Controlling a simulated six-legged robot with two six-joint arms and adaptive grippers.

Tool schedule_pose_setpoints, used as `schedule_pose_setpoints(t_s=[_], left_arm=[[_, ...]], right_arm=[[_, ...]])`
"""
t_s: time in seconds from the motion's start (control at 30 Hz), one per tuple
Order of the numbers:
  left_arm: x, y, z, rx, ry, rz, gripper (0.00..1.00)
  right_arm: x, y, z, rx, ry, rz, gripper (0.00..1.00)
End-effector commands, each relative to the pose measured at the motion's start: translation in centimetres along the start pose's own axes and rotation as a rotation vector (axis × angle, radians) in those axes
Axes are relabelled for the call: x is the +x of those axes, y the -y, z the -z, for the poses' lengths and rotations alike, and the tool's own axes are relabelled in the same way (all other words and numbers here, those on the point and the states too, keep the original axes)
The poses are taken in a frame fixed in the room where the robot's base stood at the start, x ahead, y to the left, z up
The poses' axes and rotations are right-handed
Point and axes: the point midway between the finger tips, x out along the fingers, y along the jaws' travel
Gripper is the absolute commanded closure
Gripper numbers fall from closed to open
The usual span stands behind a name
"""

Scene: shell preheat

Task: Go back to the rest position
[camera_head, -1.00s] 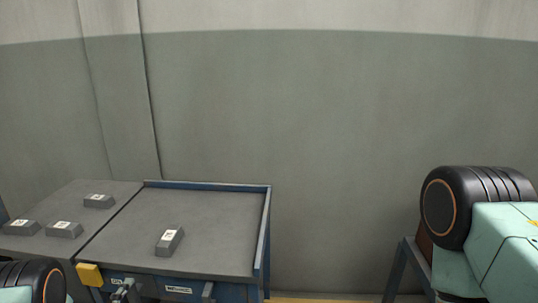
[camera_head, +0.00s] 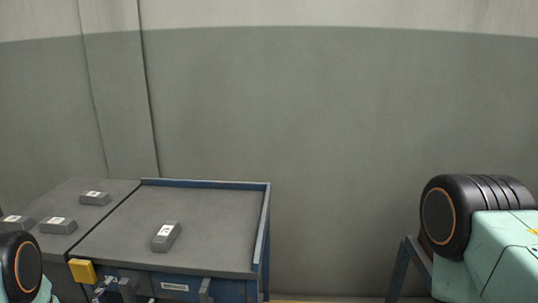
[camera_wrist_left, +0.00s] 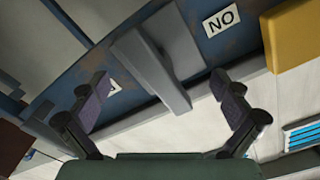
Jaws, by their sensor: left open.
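My left gripper (camera_wrist_left: 165,100) shows in the left wrist view with its two fingers spread apart and nothing held between them. Beyond the fingers is a grey handle-like bar (camera_wrist_left: 150,70) on a blue panel; I cannot tell any contact.
A blue-edged workbench (camera_head: 190,222) stands at the lower left. A grey block (camera_head: 166,237) lies on it, and several similar blocks (camera_head: 95,198) lie on the grey surface to its left. A yellow block (camera_head: 82,271) is at the front corner.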

Motion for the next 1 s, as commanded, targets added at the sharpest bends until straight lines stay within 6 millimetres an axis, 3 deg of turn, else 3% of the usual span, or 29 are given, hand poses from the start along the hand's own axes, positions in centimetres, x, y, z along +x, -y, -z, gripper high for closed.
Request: schedule_pose_setpoints(t_s=[0.5,1.0], left_arm=[[0.0,0.3,-0.2,-0.443,-0.001,0.002,0.0],[0.0,0.5,-0.1,-0.553,0.0,0.0,0.0]], right_arm=[[3.0,0.0,0.0,0.0,0.0,0.0,0.6],[3.5,0.0,0.0,0.0,0.0,0.0,0.6]])
